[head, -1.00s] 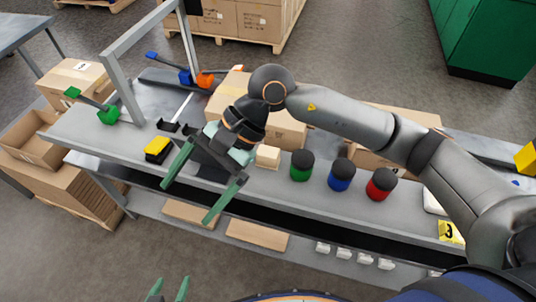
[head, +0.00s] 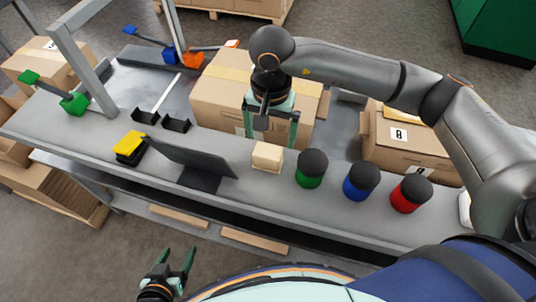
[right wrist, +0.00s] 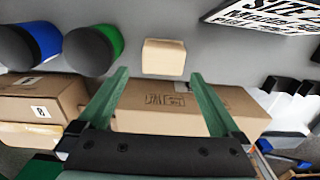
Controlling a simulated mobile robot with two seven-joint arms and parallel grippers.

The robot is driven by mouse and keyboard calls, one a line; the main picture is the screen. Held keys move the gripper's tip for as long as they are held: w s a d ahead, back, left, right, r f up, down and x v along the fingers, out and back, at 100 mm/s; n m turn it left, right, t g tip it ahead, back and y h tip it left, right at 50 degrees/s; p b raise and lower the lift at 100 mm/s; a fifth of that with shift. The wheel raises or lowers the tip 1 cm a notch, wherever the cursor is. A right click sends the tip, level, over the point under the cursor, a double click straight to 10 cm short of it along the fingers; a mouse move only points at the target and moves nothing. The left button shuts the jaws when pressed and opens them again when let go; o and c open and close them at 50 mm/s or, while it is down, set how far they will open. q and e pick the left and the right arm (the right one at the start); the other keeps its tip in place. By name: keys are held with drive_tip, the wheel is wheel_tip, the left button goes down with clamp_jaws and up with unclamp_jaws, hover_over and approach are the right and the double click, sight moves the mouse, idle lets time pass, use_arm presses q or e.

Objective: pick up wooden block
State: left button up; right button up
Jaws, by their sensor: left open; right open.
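The wooden block (head: 267,157) is a small pale tan block on the grey bench top, left of the green jar. It also shows whole in the right wrist view (right wrist: 164,57), just beyond the fingertips and between their lines. My right gripper (head: 271,128) is open and empty, above and behind the block, with its green fingers pointing down. It shows in the right wrist view too (right wrist: 160,75), apart from the block. My left gripper (head: 178,262) is open and empty at the bottom, off the front of the bench.
Green (head: 312,168), blue (head: 361,181) and red (head: 411,193) jars with black lids stand right of the block. A dark tilted panel (head: 192,157) stands to its left. A large cardboard box (head: 221,100) is close behind it. A yellow-and-black item (head: 130,147) lies further left.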

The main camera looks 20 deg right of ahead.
sight(268, 150)
drive_tip(key=f, duration=0.7)
drive_tip(key=shift+a+f, duration=0.25)
drive_tip(key=shift+f, duration=0.15)
drive_tip(key=c, duration=1.3)
drive_tip(key=shift+r, duration=0.15)
